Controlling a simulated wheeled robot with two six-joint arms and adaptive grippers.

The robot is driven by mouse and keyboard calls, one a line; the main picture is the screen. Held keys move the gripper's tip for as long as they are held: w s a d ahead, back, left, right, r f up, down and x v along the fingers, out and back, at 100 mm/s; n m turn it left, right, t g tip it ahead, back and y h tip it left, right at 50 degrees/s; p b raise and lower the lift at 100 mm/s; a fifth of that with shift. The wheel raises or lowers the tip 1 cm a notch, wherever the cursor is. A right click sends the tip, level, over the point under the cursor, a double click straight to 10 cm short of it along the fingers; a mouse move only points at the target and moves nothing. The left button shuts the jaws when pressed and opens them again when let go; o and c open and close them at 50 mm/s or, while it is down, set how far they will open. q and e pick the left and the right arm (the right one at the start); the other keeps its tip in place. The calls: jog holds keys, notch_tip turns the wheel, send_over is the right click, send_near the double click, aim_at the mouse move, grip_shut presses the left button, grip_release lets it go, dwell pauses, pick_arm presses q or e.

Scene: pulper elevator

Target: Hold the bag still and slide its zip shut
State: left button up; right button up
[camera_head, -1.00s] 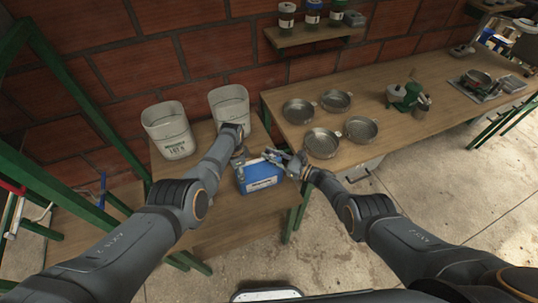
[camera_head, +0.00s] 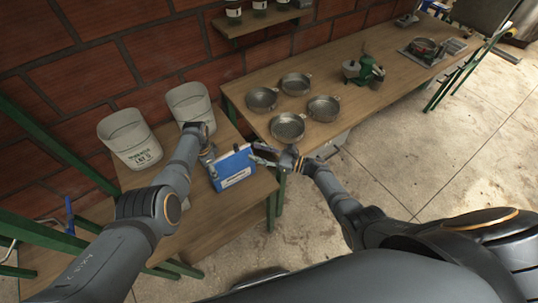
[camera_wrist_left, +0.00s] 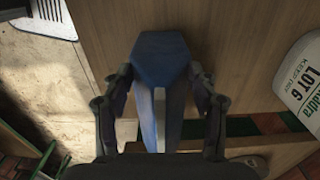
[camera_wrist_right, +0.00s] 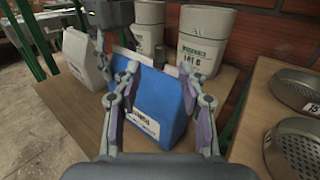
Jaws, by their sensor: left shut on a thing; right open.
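The blue bag (camera_head: 233,168), with a white label, stands upright on the low wooden table; it also shows in the right wrist view (camera_wrist_right: 160,98). My left gripper (camera_head: 209,155) is shut on its left end; in the left wrist view the fingers (camera_wrist_left: 160,108) lie on both sides of the blue body (camera_wrist_left: 160,60). My right gripper (camera_head: 262,153) is open by the bag's upper right corner. In the right wrist view its fingers (camera_wrist_right: 162,92) frame the bag, and I cannot tell whether they touch it. The zip slider is too small to make out.
A longer table (camera_head: 340,85) to the right holds several metal pans (camera_head: 288,126) and a green grinder (camera_head: 366,70). The low table (camera_head: 235,218) is clear in front of the bag.

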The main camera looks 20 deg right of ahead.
jog(key=v, duration=0.4)
jog(key=shift+s+d, duration=0.1)
jog(key=shift+d, duration=0.05)
jog(key=shift+c, duration=0.2)
jog(key=m+t+h, duration=0.5)
jog(key=h, duration=0.1)
send_near(237, 146)
jog(key=x, duration=1.1)
jog(key=shift+s, duration=0.1)
grip_shut()
